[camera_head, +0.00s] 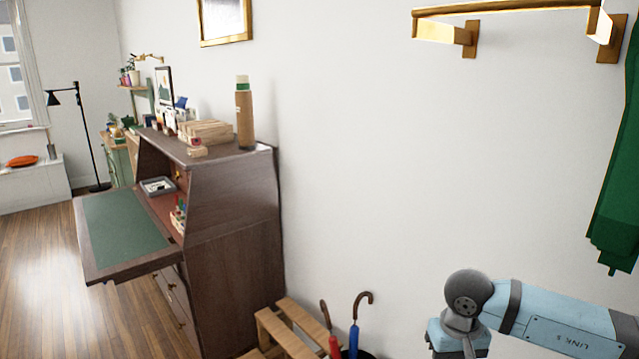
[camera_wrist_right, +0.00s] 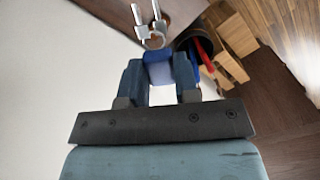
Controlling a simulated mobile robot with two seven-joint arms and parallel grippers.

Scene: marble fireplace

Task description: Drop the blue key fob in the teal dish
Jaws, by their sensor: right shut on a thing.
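The blue key fob (camera_wrist_right: 158,70) is between the two dark fingers of my right gripper (camera_wrist_right: 159,76) in the right wrist view. The gripper is shut on it. A metal ring and two silver keys (camera_wrist_right: 149,20) stick out beyond the fingertips. In the head view only part of my right arm shows at the lower right; its gripper is out of that picture. My left gripper is in neither view. I cannot make out a teal dish in either view.
Umbrellas (camera_head: 357,315) and a slatted wooden piece (camera_head: 285,325) stand low by the wall.

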